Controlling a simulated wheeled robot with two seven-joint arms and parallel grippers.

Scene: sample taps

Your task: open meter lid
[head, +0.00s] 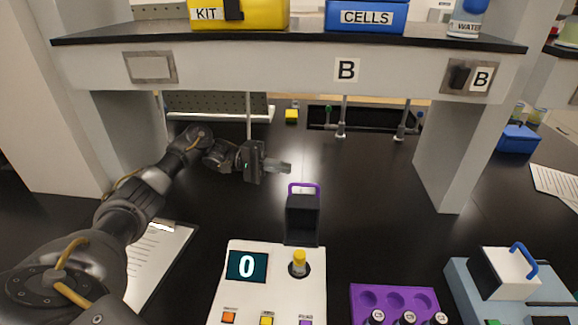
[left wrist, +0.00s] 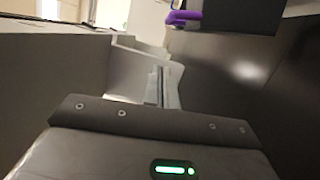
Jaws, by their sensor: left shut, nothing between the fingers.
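The white meter (head: 262,290) stands at the front centre, its display (head: 246,266) reading 0. Its black lid (head: 302,222) stands raised at the back edge of the meter, with a purple handle (head: 304,188) at the top. A yellow-capped piece (head: 299,258) sits uncovered in the round well in front of the lid. My left gripper (head: 287,168) is shut and empty, behind and slightly left of the lid, apart from it in the head view. In the left wrist view, the purple handle (left wrist: 184,18) shows beyond the shut fingers (left wrist: 160,90). My right gripper is out of view.
A purple rack (head: 360,300) with several vials stands right of the meter. A white-lidded blue device (head: 505,272) with a blue handle is at the far right. A clipboard (head: 160,262) lies left. A shelf (head: 290,70) spans overhead. The bench behind the lid is mostly clear.

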